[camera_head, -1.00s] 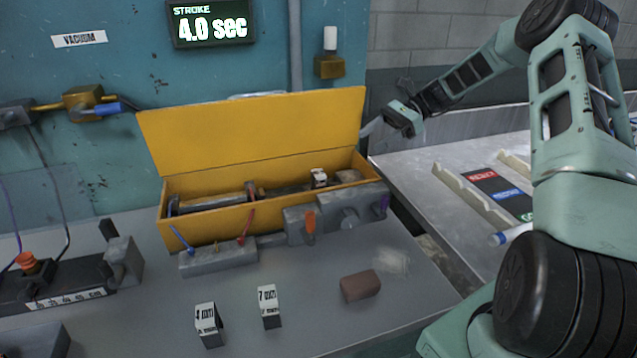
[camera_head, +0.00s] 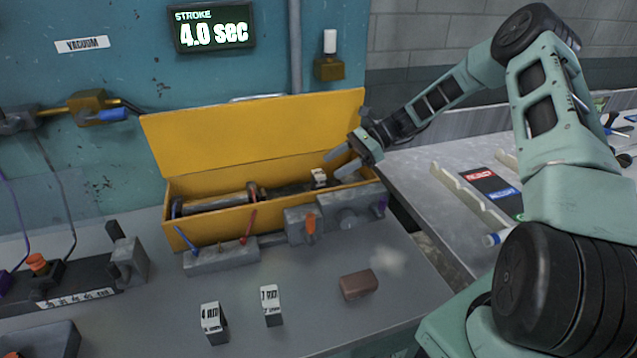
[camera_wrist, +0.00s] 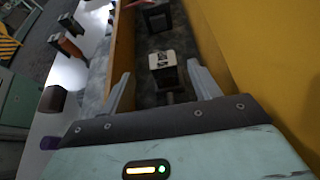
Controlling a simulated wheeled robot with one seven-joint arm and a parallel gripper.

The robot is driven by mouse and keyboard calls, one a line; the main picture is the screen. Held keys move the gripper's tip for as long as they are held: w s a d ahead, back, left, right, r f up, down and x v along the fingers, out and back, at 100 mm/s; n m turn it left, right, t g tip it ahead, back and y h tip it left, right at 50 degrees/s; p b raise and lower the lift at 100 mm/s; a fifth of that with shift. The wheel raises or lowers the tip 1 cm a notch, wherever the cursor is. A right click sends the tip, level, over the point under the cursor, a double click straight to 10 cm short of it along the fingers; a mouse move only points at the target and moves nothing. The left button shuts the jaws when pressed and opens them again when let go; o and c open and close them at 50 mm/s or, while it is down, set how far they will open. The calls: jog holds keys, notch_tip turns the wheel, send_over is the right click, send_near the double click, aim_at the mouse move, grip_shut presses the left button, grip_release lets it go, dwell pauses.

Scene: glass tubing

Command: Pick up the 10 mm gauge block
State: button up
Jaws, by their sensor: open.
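A small block with a white, dark-marked top (camera_head: 319,177) stands inside the right part of the open yellow box (camera_head: 225,221). Its marking is too small to read, so I cannot confirm it is the 10 mm gauge block. My gripper (camera_head: 345,163) is open and empty, just right of and above that block at the box's right end. In the wrist view the block (camera_wrist: 163,59) lies ahead, between the lines of the two spread fingers. The fingers do not appear to touch it.
Two labelled blocks, seemingly 4 mm (camera_head: 213,322) and 7 mm (camera_head: 271,304), stand on the bench in front. A brown block (camera_head: 358,285) lies to their right. The raised yellow lid (camera_head: 255,135) stands behind the box. Grey clamps (camera_head: 220,258) line its front.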

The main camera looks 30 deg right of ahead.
aim_at(321, 173)
jog(key=shift+p+x, duration=0.6)
jog(key=shift+x, duration=1.6)
jog(key=shift+w, duration=0.2)
jog(key=shift+c, duration=0.3)
jog(key=c, duration=1.1)
jog(key=shift+r, duration=0.1)
jog(key=shift+c, duration=0.2)
jog(key=shift+r+p, duration=1.2)
jog(key=shift+r, duration=0.15)
jog(key=shift+f, duration=0.2)
jog(key=shift+s+b, duration=0.1)
jog(key=shift+b, duration=0.3)
